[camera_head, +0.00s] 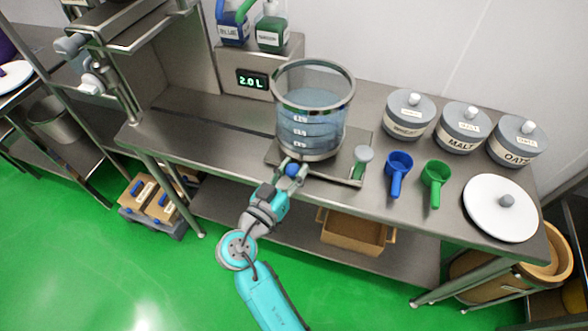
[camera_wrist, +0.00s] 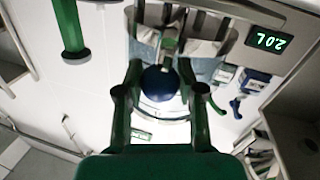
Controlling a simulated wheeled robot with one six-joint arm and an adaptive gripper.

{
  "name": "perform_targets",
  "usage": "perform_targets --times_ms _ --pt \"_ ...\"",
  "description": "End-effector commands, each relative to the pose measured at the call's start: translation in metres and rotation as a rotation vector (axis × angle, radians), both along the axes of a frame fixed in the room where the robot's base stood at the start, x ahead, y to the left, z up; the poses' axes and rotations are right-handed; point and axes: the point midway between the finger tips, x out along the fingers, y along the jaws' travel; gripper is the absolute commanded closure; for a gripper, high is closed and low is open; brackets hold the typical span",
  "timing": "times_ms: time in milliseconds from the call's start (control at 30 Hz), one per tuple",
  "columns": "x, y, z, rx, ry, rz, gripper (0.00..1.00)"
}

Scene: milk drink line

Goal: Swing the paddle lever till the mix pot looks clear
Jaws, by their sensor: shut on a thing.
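The mix pot (camera_head: 313,115) is a clear round vessel with a dark rim and level marks, standing on a metal base (camera_head: 335,174) on the bench. Bluish, translucent liquid fills part of it. A dark blue ball knob (camera_head: 291,170) sits at the pot's front; I take it as the paddle lever's end. My gripper (camera_head: 287,173) is shut on this knob. In the wrist view the blue knob (camera_wrist: 159,82) lies between my two fingers, with the pot (camera_wrist: 205,47) behind it. The lever's rod and the paddle are mostly hidden.
A green handle with a grey knob (camera_head: 363,160) stands right of the pot. Blue (camera_head: 398,176) and green (camera_head: 434,180) scoops, labelled canisters (camera_head: 461,128) and a white round lid (camera_head: 500,208) are further right. A display (camera_head: 252,82) behind reads 2.0 L. The bench left of the pot is clear.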

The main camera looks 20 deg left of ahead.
Motion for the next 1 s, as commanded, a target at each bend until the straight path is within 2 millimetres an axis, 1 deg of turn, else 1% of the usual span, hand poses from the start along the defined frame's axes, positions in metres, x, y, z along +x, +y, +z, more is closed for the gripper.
perform_targets --times_ms 67,100,167,433,567,667,900,1000 --pt "0.000 0.001 0.000 0.000 0.001 0.003 1.00" --pt "0.000 0.001 0.000 0.000 0.000 0.002 0.53" --pt "0.000 0.001 0.000 0.000 0.000 0.002 0.38" --pt "0.000 0.000 0.000 0.000 0.000 0.001 0.37" --pt "-0.006 0.002 0.000 0.000 0.000 0.002 0.37" --pt "-0.018 0.005 0.000 0.000 0.000 0.003 0.37" --pt "-0.054 0.014 0.000 0.000 0.000 0.004 0.37" --pt "-0.064 0.017 0.000 -0.001 0.001 0.003 0.37"
